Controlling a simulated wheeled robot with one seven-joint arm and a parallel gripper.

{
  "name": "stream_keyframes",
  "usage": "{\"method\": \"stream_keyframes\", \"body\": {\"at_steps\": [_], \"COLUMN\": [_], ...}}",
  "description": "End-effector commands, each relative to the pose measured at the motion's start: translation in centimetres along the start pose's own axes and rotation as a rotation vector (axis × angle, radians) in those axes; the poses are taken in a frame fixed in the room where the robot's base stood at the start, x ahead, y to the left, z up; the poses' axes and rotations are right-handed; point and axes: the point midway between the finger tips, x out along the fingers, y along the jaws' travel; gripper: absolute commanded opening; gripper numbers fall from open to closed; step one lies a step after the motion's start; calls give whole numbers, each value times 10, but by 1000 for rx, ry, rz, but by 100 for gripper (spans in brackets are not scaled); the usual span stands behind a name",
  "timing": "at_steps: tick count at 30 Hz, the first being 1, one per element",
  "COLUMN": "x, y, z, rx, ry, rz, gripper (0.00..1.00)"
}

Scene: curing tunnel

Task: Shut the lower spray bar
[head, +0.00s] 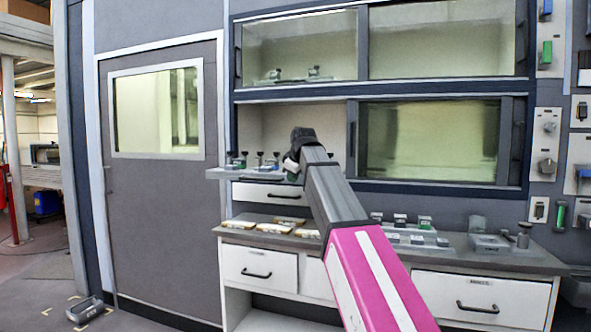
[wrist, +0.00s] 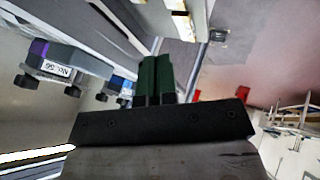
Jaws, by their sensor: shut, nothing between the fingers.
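My gripper (wrist: 157,68) shows in the wrist view as two dark green fingers side by side, shut and empty. In the head view its dark end (head: 299,150) is at the right end of a protruding grey shelf (head: 232,175), which carries several small valve-like fittings. In the wrist view, a purple-ended grey fitting (wrist: 62,62) with a white label and a blue fitting (wrist: 120,84) lie left of the fingers, apart from them. No fitting can be read as the lower spray bar, so I cannot tell which it is or how it is set.
The lower sash window (head: 430,140) is slid right, leaving an opening behind the shelf. A counter (head: 460,250) below holds flat trays and more fittings. A grey door (head: 160,220) stands at left. A grey object (head: 84,308) lies on the floor within corner marks.

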Motion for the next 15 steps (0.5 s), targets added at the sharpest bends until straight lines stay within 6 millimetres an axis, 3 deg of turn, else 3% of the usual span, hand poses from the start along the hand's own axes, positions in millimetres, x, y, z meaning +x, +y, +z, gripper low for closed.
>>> {"method": "stream_keyframes", "body": {"at_steps": [4, 9, 15], "x": [27, 37, 42], "y": [0, 25, 35], "z": [0, -1, 0], "rx": [0, 2, 0], "ry": [-1, -1, 0], "rz": [-1, 0, 1], "gripper": [0, 0, 0]}}
